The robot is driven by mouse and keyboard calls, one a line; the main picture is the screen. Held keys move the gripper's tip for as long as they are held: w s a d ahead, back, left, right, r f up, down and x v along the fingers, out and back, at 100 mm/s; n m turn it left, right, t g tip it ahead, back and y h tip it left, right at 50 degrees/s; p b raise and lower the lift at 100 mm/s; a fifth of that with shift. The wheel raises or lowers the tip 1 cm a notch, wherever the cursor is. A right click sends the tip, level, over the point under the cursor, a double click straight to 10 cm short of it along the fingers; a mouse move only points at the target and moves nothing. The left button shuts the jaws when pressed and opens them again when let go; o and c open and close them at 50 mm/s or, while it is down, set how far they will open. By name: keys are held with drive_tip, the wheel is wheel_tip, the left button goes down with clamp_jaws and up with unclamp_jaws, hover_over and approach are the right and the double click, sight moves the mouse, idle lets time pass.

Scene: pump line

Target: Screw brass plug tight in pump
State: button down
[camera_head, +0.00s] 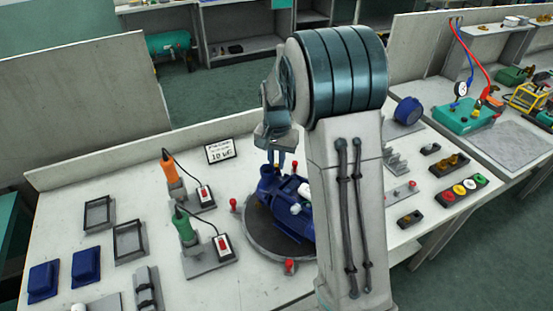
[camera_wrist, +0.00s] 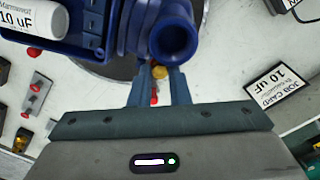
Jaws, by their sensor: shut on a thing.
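The blue pump (camera_head: 285,207) sits on a round dark turntable (camera_head: 262,238) in the middle of the bench, partly hidden by my arm. In the wrist view, its round open port (camera_wrist: 174,40) is just beyond my fingertips. My gripper (camera_head: 282,160) points down at the pump's far side. It is shut on the small brass plug (camera_wrist: 160,72), which shows between the fingertips, right beside the port's rim. I cannot tell whether the plug sits in a threaded hole. The plug is not discernible in the head view.
A white 10 uF capacitor (camera_wrist: 28,18) lies on the pump. Red knobs (camera_head: 290,265) stand around the turntable. Orange (camera_head: 168,170) and green (camera_head: 185,228) tools with switch boxes stand left. A job card (camera_head: 220,150) stands behind. Small holders with fittings (camera_head: 449,164) are at right.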

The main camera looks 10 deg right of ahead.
drive_tip(key=shift+m, duration=0.7)
drive_tip(key=m, duration=0.3)
drive_tip(key=shift+p, duration=0.35)
drive_tip(key=shift+m, duration=0.3)
drive_tip(key=shift+m, duration=0.5)
drive_tip(key=shift+m+p, duration=0.5)
drive_tip(key=shift+m, duration=0.6)
drive_tip(key=shift+m+p, duration=0.65)
drive_tip(key=shift+m, duration=1.05)
